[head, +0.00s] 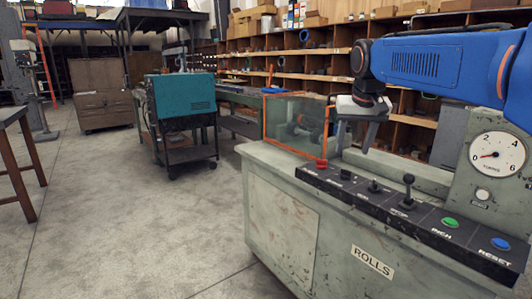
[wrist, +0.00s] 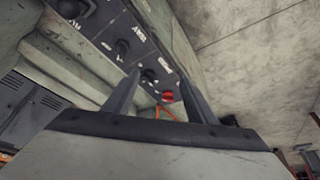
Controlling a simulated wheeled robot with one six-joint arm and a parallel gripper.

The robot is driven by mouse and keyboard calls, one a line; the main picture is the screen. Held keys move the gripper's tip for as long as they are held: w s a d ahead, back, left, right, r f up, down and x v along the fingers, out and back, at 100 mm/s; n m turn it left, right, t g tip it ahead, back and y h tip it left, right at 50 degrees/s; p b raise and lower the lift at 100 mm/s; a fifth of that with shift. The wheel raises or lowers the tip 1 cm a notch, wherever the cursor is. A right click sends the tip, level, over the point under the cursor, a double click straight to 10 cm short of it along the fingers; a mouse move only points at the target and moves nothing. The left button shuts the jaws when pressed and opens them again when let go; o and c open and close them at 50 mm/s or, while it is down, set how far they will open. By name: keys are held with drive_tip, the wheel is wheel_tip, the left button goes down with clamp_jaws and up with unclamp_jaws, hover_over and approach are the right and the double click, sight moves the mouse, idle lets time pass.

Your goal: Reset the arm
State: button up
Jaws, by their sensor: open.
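My gripper (head: 355,146) is open and empty, with its fingers pointing down above the control panel's left part in the head view. In the wrist view my gripper (wrist: 160,78) shows two dark fingers spread apart, with the black control panel (wrist: 125,35) beyond them. A red button (wrist: 168,96) appears between the fingers there. The black control panel (head: 395,205) runs along the front of the grey-green machine (head: 275,205). My blue arm reaches in from the right.
The panel carries a red button (head: 322,163), a black lever (head: 407,190), a green button (head: 451,222) and a blue RESET button (head: 500,243). An orange-framed clear guard (head: 296,125) stands left of my gripper. A dial gauge (head: 497,156) stands at right.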

drive_tip(key=s+d+f, duration=0.1)
drive_tip(key=s+f, duration=0.7)
drive_tip(key=s, duration=0.3)
drive_tip(key=s+d+f, duration=0.1)
drive_tip(key=s+f, duration=0.7)
drive_tip(key=s, duration=0.3)
drive_tip(key=s+d+f+n, duration=0.1)
drive_tip(key=s+f, duration=0.7)
drive_tip(key=s, duration=0.3)
drive_tip(key=shift+s+d+f, duration=0.15)
drive_tip(key=shift+d, duration=0.15)
drive_tip(key=shift+c, duration=0.7)
